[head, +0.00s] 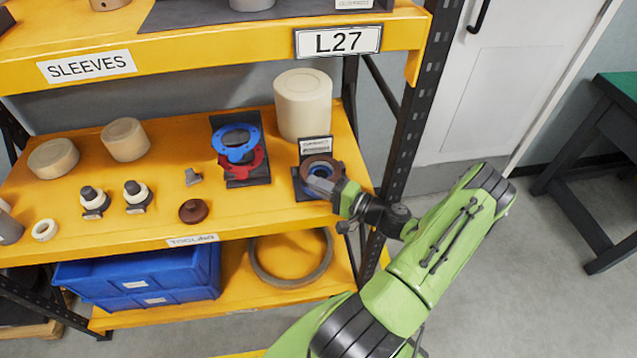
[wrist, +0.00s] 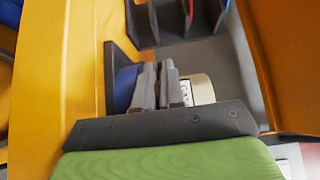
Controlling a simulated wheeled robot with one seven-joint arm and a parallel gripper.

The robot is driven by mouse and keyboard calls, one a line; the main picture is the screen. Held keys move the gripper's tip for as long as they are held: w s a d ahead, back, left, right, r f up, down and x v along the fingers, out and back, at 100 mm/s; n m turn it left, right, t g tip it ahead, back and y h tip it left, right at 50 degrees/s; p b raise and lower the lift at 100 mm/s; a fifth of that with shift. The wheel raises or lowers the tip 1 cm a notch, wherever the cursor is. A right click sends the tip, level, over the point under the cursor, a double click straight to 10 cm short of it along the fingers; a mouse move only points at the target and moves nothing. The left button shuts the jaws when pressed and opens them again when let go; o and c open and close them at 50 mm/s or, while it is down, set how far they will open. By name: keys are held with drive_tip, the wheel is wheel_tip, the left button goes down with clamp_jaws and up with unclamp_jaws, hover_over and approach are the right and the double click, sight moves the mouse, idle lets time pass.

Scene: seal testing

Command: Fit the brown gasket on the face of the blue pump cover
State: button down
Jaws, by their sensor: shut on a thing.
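The gasket is hidden there by the fingers.
A dark rack with a blue gasket (head: 236,142) and a red gasket (head: 239,167) stands to the left. A cream cylinder (head: 302,104) stands close behind. The rack upright (head: 408,125) is just right of the stand. The shelf front between the small parts is clear.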

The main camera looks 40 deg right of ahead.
drive_tip(key=shift+f, duration=0.25)
idle(0.7)
drive_tip(key=c, duration=1.2)
unclamp_jaws()
drive_tip(key=shift+s, duration=0.1)
drive_tip(key=shift+o, duration=0.2)
drive_tip(key=shift+f, duration=0.1)
drive_tip(key=shift+s+a+f, duration=0.1)
drive_tip(key=shift+s+a, duration=0.75)
drive_tip(key=shift+s, duration=0.25)
drive_tip(key=shift+s+a+r, duration=0.2)
drive_tip(key=shift+s+a, duration=0.4)
drive_tip(key=shift+s, duration=0.3)
